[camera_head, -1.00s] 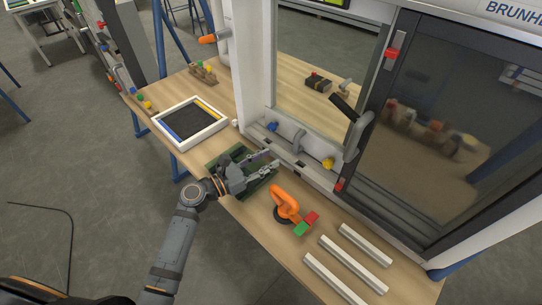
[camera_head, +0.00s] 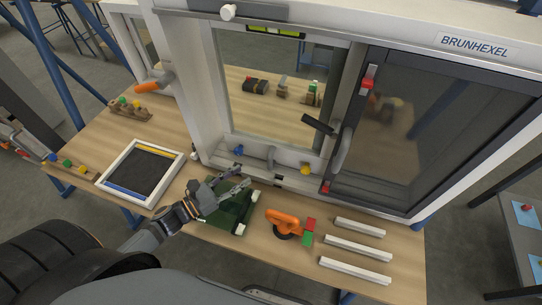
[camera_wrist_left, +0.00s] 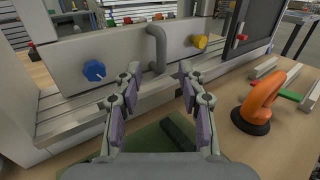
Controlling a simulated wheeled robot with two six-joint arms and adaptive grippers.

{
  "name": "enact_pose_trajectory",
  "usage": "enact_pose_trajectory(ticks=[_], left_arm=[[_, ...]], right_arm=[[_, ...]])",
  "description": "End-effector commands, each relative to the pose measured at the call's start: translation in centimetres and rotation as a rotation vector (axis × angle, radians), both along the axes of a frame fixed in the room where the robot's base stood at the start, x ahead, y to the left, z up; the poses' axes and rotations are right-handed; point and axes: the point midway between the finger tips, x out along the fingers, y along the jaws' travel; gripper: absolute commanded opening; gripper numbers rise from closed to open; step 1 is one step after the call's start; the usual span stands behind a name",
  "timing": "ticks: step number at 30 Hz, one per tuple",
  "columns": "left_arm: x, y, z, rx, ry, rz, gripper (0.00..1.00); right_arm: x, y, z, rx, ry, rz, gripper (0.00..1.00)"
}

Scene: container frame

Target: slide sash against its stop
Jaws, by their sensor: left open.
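The dark-framed sash (camera_head: 440,130) fills the right part of the white window frame (camera_head: 205,90) in the head view. It carries a grey bar handle (camera_head: 342,150) and red pieces (camera_head: 368,84) on its left edge. Part of the sash also shows at upper right in the left wrist view (camera_wrist_left: 262,25). My left gripper (camera_head: 244,176) is open and empty over the green tray (camera_head: 236,217), in front of the low sill panel. In the left wrist view its fingers (camera_wrist_left: 160,75) point toward the panel's grey handle (camera_wrist_left: 156,48), apart from it. My right gripper is not in view.
A blue knob (camera_wrist_left: 94,70) and a yellow knob (camera_wrist_left: 200,42) flank the panel handle. An orange suction lifter (camera_head: 284,222), red and green blocks (camera_head: 309,230) and white bars (camera_head: 355,248) lie on the bench to the right. A framed dark tray (camera_head: 142,170) lies left.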

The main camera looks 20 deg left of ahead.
Motion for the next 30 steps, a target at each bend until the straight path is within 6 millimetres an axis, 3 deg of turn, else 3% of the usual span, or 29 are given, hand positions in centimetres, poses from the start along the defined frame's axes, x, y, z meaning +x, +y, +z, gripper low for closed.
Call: enact_pose_trajectory(ticks=[8, 18, 29, 30], left_arm=[[3.2, -2.1, 0.4, -0.006, -0.007, 0.005, 0.4], [7.9, -5.6, 0.3, -0.003, -0.001, 0.002, 0.4], [8.5, -6.1, 0.0, -0.001, 0.0, 0.0, 0.4], [8.5, -6.1, 0.0, -0.001, 0.0, 0.0, 0.36]], right_arm=[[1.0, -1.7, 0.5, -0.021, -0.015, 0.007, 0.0], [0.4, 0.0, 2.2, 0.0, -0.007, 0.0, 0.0], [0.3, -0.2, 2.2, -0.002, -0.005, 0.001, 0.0], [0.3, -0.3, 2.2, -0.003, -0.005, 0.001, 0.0]])
